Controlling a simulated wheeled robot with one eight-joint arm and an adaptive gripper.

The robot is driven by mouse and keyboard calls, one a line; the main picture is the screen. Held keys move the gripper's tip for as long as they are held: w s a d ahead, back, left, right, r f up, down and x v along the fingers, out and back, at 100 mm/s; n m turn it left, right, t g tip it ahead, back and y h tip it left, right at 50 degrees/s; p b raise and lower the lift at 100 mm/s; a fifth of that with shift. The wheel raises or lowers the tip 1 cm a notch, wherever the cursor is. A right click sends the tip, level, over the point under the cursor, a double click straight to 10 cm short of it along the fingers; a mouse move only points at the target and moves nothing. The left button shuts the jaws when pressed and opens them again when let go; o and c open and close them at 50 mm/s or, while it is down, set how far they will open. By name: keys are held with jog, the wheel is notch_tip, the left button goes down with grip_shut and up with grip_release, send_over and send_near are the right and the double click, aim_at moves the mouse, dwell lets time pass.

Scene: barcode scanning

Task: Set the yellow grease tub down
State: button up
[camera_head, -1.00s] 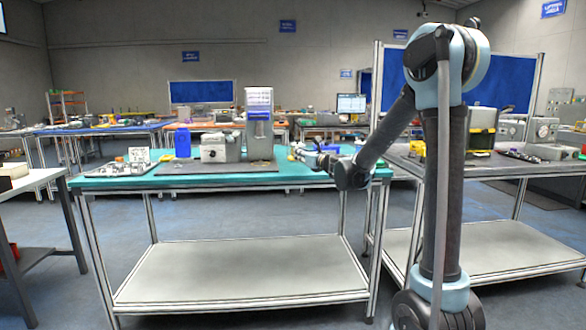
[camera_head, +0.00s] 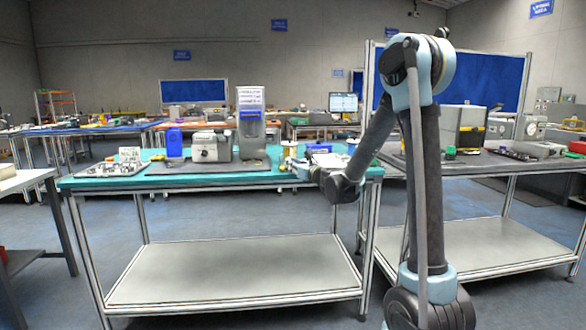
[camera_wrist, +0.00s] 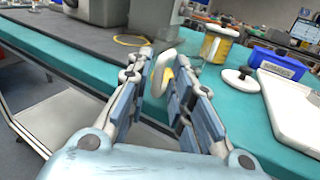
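My gripper (camera_wrist: 165,70) points away over the near edge of the teal bench, and its blue-grey fingers lie on both sides of a small tub. This yellow grease tub (camera_wrist: 162,68) shows a pale oval rim and a little yellow; it looks tilted, and the right finger hides much of it. I cannot tell whether it touches the bench. In the head view my gripper (camera_head: 290,166) is small at the bench's right part. Another yellow jar (camera_wrist: 216,46) with a pale top stands upright beyond the fingers; it also shows in the head view (camera_head: 290,150).
The teal bench (camera_wrist: 110,75) has clear surface around the fingers. A yellow loop (camera_wrist: 132,40) lies on the dark mat at left, near a grey stand (camera_head: 251,140).

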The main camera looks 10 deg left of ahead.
jog(key=shift+s+r, duration=0.1)
dwell(0.3)
jog(key=s+d+n+g, duration=0.1)
jog(key=s+d+n, duration=0.3)
jog(key=s+d, duration=0.3)
jog(key=s+d+n+g, duration=0.2)
jog(key=s+d+n, duration=0.2)
jog(key=s, duration=0.4)
jog(key=s+d+f+n+g+h, duration=0.2)
jog(key=s+d+f+n+h, duration=0.2)
jog(key=s+d, duration=0.5)
jog(key=s+d+f+n+g+h, duration=0.3)
jog(key=s+d+f+n, duration=0.5)
jog(key=s, duration=0.3)
jog(key=s+d+f+n+g+h, duration=0.3)
jog(key=s+d+f+n+h, duration=0.2)
jog(key=s+d+n, duration=0.3)
jog(key=shift+s+d+f, duration=0.9)
jog(key=shift+s, duration=0.1)
